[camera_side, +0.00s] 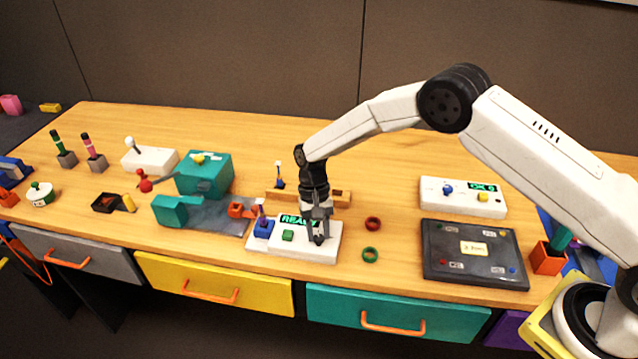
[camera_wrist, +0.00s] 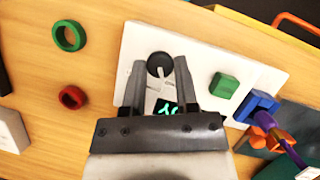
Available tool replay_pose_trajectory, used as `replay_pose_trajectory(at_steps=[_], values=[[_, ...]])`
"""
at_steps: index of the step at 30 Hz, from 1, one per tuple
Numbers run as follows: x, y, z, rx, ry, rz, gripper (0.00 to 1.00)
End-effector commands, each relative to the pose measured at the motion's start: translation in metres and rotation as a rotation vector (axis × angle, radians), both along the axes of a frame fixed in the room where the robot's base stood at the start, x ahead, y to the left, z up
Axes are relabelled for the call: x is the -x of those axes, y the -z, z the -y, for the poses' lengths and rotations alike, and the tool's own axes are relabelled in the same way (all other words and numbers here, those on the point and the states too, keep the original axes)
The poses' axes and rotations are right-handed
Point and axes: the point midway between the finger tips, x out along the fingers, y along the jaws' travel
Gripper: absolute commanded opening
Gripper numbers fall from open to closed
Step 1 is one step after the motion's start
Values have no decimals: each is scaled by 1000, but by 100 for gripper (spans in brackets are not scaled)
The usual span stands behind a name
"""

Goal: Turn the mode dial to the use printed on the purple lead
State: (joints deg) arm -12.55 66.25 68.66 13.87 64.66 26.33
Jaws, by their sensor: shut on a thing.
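The mode dial (camera_wrist: 160,64) is a round black knob with a pale pointer, on a white panel (camera_wrist: 134,42) with a green-lit display that reads READY in the side view. My gripper (camera_wrist: 162,68) is over this panel with its fingers shut on the dial, one on each side. In the side view my gripper (camera_side: 319,238) points down at the panel's right part and hides most of the dial. The purple lead (camera_wrist: 284,142) rises from a blue holder beside the panel and has a white tag; its print is too small to read. Marks around the dial are unreadable.
A green button (camera_wrist: 223,86) is on the same panel. A red ring (camera_side: 373,223) and a green ring (camera_side: 370,254) lie to its right. Farther right are a dark board (camera_side: 440,270) and a white box (camera_side: 432,190). Teal blocks (camera_side: 203,172) stand left.

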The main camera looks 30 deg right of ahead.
Motion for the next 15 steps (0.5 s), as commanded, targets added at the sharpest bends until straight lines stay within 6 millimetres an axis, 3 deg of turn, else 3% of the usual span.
replay_pose_trajectory(at_steps=[15], values=[[-1,0,-3,1,-354,2,0]])
